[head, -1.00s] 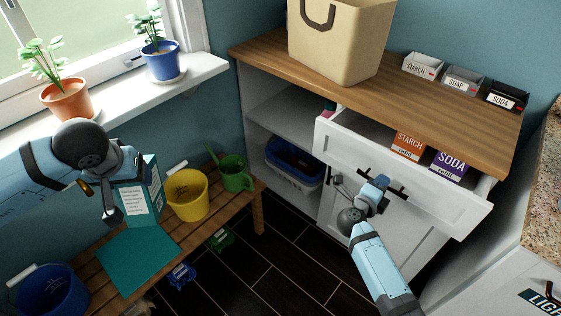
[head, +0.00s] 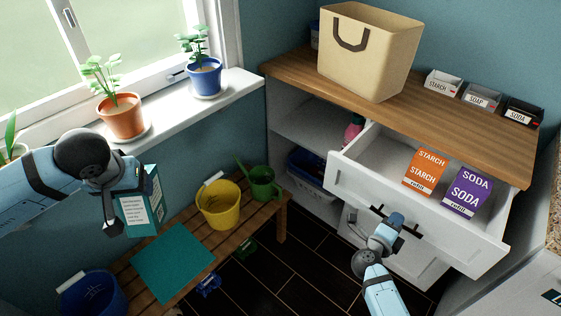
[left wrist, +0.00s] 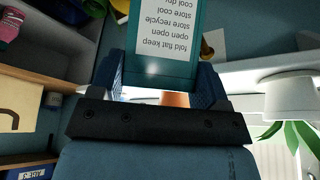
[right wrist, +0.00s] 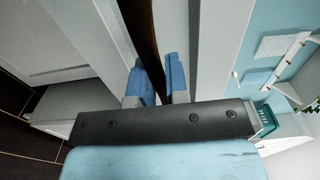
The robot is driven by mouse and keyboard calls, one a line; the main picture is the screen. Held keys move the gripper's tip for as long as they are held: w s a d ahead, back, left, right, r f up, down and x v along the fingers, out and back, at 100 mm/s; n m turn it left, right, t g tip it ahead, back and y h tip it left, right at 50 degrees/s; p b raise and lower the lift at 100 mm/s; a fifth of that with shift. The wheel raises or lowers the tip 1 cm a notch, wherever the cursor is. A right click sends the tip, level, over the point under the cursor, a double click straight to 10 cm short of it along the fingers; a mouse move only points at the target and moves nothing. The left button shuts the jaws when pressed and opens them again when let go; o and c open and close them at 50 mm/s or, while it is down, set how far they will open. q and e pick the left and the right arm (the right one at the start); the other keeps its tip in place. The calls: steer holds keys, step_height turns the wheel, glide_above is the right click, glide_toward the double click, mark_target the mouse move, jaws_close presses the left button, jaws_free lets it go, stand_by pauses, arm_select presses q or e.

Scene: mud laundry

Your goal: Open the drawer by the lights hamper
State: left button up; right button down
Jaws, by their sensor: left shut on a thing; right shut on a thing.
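The white drawer (head: 405,208) under the wooden counter stands well out from its cabinet. An orange starch box (head: 426,172) and a purple soda box (head: 466,191) stand inside it. My right gripper (head: 393,222) is shut on the drawer's dark handle (head: 408,229); in the right wrist view the handle (right wrist: 143,40) runs between the fingers (right wrist: 160,80). My left gripper (head: 112,212) is shut on a teal box (head: 139,208) with a white label, held above the bench. That box (left wrist: 174,35) also shows between the left wrist's fingers.
A wooden bench (head: 225,245) holds a teal mat (head: 173,262), a yellow bucket (head: 218,206), a green watering can (head: 262,182) and a blue bucket (head: 92,295). A cream bin (head: 368,50) and small trays stand on the counter. Potted plants stand on the windowsill (head: 160,125).

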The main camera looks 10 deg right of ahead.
steer(key=shift+s+a, duration=0.45)
steer(key=shift+a, duration=0.1)
steer(key=c, duration=1.1)
jaws_free()
steer(key=shift+s+a, duration=0.1)
steer(key=shift+a, duration=0.05)
